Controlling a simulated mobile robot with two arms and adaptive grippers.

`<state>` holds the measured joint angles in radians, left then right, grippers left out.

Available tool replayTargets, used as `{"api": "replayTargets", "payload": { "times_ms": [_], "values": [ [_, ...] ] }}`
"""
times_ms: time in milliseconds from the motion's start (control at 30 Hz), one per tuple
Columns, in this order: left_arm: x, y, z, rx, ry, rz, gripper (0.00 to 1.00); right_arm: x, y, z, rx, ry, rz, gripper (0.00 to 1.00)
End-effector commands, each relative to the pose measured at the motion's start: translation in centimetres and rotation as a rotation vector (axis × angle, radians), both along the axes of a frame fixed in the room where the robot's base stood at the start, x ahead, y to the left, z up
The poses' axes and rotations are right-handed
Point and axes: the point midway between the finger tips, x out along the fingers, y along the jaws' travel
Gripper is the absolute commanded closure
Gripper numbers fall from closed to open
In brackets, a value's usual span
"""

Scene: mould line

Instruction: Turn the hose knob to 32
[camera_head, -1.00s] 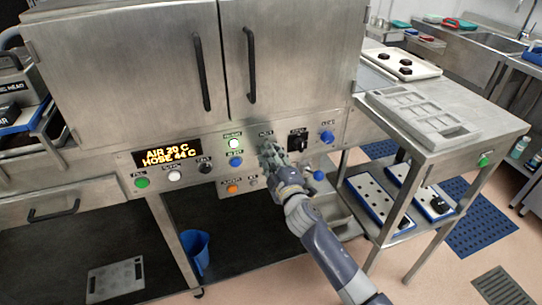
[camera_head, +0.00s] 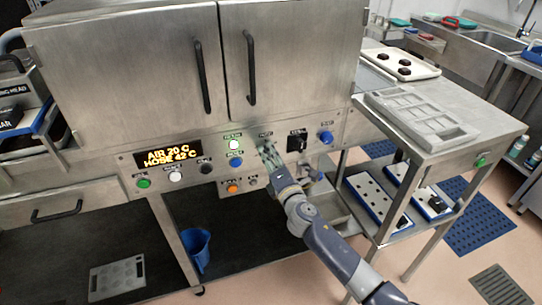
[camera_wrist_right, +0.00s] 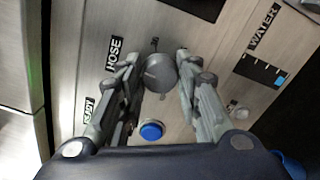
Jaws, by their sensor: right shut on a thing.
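The hose knob (camera_wrist_right: 158,74) is a round grey knob on the steel front panel, beside a HOSE label (camera_wrist_right: 114,53) in the right wrist view. My right gripper (camera_head: 267,150) is shut on it, with one finger on either side. The display (camera_head: 168,157) on the panel reads AIR 20 C and HOSE 42 C in orange digits. My left gripper is not in view.
Close by on the panel are a lit button (camera_head: 234,144), a blue button (camera_head: 235,162), a black switch (camera_head: 297,141) and a blue knob (camera_head: 326,137). A steel side table (camera_head: 470,125) with a grey mould stands at the right.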

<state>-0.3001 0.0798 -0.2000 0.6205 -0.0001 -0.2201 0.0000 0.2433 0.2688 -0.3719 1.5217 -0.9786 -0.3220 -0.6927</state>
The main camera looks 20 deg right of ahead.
Motion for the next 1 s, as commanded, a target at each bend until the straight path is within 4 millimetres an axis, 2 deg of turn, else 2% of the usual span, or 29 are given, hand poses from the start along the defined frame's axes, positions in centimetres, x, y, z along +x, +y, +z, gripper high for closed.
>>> {"api": "replayTargets", "payload": {
  "times_ms": [300,767,800,867,1000],
  "values": [
    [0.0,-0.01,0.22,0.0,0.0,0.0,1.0,0.02,0.02,0.08,-0.093,-0.004,0.001,0.92],
    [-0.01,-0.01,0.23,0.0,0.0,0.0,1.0,0.01,0.06,0.05,-0.102,-0.004,0.001,0.92],
    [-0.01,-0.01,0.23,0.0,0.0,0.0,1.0,0.01,0.07,0.05,-0.102,-0.004,0.001,0.62],
    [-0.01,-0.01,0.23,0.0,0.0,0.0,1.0,0.01,0.07,0.05,-0.102,-0.004,0.001,0.48],
    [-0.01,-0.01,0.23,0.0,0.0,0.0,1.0,0.01,0.05,0.03,-0.102,-0.004,0.001,0.48]
  ]
}}
